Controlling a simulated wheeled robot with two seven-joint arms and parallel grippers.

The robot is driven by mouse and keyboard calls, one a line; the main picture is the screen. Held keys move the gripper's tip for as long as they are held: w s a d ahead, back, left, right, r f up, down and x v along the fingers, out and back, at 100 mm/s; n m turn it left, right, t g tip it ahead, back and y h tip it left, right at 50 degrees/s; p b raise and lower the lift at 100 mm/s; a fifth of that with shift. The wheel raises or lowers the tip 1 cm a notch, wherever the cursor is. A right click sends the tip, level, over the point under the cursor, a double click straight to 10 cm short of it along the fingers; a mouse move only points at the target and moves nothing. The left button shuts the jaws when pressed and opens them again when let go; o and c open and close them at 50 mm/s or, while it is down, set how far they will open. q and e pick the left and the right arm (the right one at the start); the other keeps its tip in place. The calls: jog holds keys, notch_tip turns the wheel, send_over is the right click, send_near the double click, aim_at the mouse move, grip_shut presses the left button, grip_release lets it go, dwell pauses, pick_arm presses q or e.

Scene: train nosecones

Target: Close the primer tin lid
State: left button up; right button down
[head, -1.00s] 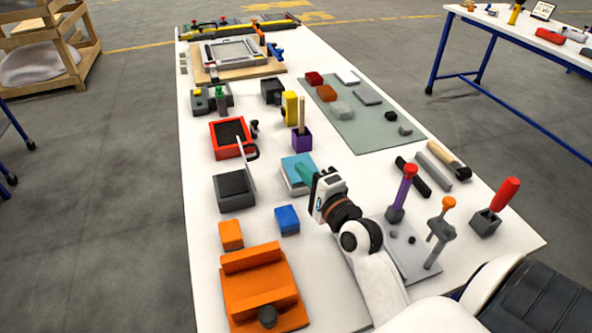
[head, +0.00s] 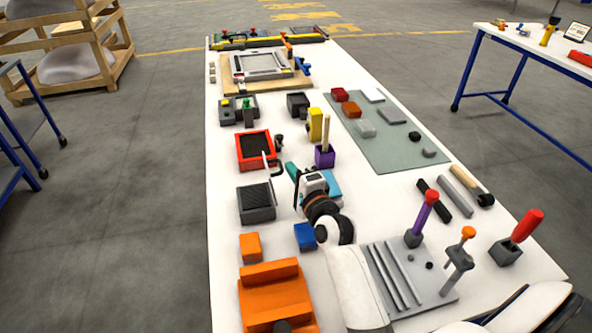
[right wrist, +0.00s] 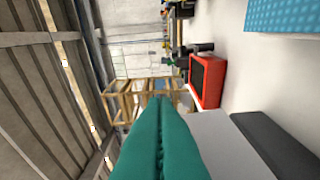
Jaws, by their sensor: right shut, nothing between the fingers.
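The open grey tin (head: 258,214), which I take as the primer tin, stands on the left side of the table. It has a dark inside. Its thin pale lid (head: 268,171) stands steeply up at the tin's right rear, with a black handle (head: 278,168) beside it. My right gripper (head: 292,170) is just right of the lid, with its teal fingers shut and empty. I see a gap to the lid, but contact cannot be judged surely. In the right wrist view the teal fingers (right wrist: 160,135) are together. My left gripper is not in view.
A red tray (head: 240,158) lies behind the tin. A teal box (head: 333,183) is right of my gripper, partly hidden. A purple holder (head: 324,160) stands behind it. Orange (head: 250,247) and blue (head: 305,236) blocks lie in front.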

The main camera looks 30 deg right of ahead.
jog(key=shift+r, duration=0.1)
jog(key=shift+a+r+n+p, duration=0.15)
jog(key=shift+a+n+p, duration=0.15)
jog(key=shift+p, duration=0.35)
